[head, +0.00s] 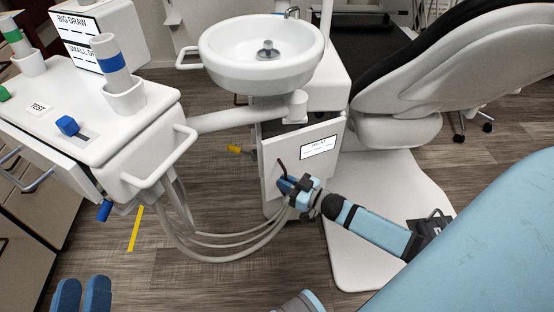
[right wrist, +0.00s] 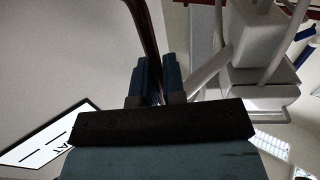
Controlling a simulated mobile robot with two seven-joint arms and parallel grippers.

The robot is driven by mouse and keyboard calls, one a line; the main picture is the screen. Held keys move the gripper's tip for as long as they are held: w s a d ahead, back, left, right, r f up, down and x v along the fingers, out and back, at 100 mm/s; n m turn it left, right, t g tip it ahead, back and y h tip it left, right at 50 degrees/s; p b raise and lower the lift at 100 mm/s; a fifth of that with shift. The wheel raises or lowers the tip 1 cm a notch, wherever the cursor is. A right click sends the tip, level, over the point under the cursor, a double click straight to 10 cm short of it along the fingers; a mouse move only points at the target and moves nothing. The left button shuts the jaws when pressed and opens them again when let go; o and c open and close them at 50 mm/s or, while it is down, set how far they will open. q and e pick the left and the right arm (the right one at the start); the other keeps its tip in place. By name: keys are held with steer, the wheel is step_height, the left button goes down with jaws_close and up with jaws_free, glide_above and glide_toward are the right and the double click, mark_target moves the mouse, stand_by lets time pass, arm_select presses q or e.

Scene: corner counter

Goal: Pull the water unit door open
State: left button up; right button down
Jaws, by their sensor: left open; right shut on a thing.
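The water unit door (head: 273,172) is a white panel with a black-framed label (head: 318,147), under the basin in the head view. A dark gap shows behind its top edge, so it appears ajar; how far is hard to tell. My right gripper (head: 287,184) is at the door's lower left, shut on the dark handle (head: 281,166). In the right wrist view the handle (right wrist: 147,40) runs between the blue fingers of the right gripper (right wrist: 157,82). My left gripper (head: 82,295) is open and empty at the bottom left, far from the door.
A white basin (head: 262,55) stands above the door. Grey hoses (head: 215,238) loop from the instrument tray (head: 95,115) close to the door's left. The dental chair (head: 450,70) and its white base (head: 355,235) are on the right.

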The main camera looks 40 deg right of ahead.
arm_select(q)
steer(key=shift+a+f+g+y+p, duration=0.45)
steer(key=shift+f+p, duration=0.2)
steer(key=shift+f, duration=0.15)
steer(key=shift+a+f+g+y+p, duration=0.4)
steer(key=shift+f+p, duration=0.2)
steer(key=shift+f, duration=0.25)
steer(key=shift+a+f+g+y+p, duration=0.35)
steer(key=shift+f+y+p, duration=0.1)
steer(key=shift+f+p, duration=0.3)
arm_select(e)
steer(key=s+d+n+g+y, duration=0.4)
steer(key=s, duration=0.5)
steer(key=s+d+n+g+y, duration=0.4)
steer(key=s+d+g+y, duration=0.1)
steer(key=s, duration=0.4)
steer(key=shift+n+y, duration=0.3)
steer(key=shift+n, duration=0.1)
steer(key=shift+d, duration=0.1)
steer(key=c, duration=1.3)
jaws_free()
arm_select(q)
steer(key=shift+r, duration=0.3)
arm_select(e)
steer(key=shift+o, duration=0.2)
